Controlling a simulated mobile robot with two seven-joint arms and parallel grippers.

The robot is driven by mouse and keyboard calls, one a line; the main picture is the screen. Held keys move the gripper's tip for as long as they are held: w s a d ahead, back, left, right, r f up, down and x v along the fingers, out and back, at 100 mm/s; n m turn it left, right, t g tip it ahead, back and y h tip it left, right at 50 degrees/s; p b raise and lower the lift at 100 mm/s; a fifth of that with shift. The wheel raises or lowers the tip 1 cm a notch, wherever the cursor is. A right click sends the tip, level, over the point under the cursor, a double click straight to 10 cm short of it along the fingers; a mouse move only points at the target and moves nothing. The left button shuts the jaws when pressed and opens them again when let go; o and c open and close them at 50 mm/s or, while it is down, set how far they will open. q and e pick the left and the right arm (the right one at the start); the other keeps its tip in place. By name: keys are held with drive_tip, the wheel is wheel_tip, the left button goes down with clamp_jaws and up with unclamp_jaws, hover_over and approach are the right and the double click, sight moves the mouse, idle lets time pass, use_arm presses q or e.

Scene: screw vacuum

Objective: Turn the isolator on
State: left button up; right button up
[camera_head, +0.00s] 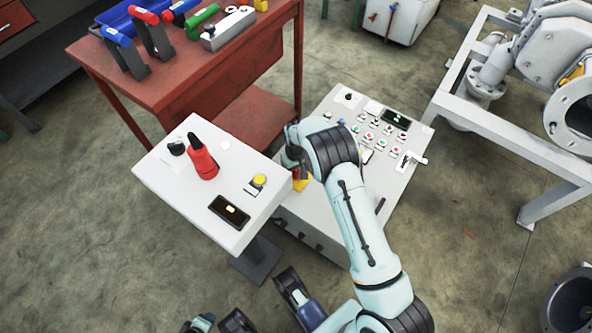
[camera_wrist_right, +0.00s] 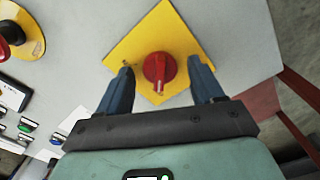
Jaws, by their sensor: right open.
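The isolator is a red rotary knob (camera_wrist_right: 158,67) on a yellow square plate (camera_wrist_right: 150,30), seen in the right wrist view. The knob's handle points toward the gripper palm. My right gripper (camera_wrist_right: 162,84) is open, with one dark blue finger on each side of the knob and gaps between fingers and knob. In the head view my right gripper (camera_head: 294,160) is over the left edge of the grey control panel (camera_head: 325,225). There my arm hides most of the isolator; a bit of its yellow plate (camera_head: 300,184) shows. My left gripper cannot be made out.
A white pedestal panel (camera_head: 165,190) with a red device (camera_head: 203,160) stands close left of my right gripper. A red workbench (camera_head: 215,80) with tools is behind. A white pump frame (camera_head: 480,120) is at right.

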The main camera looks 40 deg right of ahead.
drive_tip(key=c, duration=1.1)
drive_tip(key=shift+o, duration=0.2)
drive_tip(key=shift+m, duration=0.3)
drive_tip(key=m, duration=0.3)
drive_tip(key=shift+m, duration=0.3)
drive_tip(key=m, duration=0.4)
drive_tip(key=shift+m, duration=0.3)
drive_tip(key=m, duration=0.4)
use_arm(q)
drive_tip(key=shift+s+d+r+p, duration=0.2)
drive_tip(key=shift+s+r+p, duration=0.1)
drive_tip(key=shift+s, duration=0.05)
use_arm(e)
drive_tip(key=shift+m, duration=2.5)
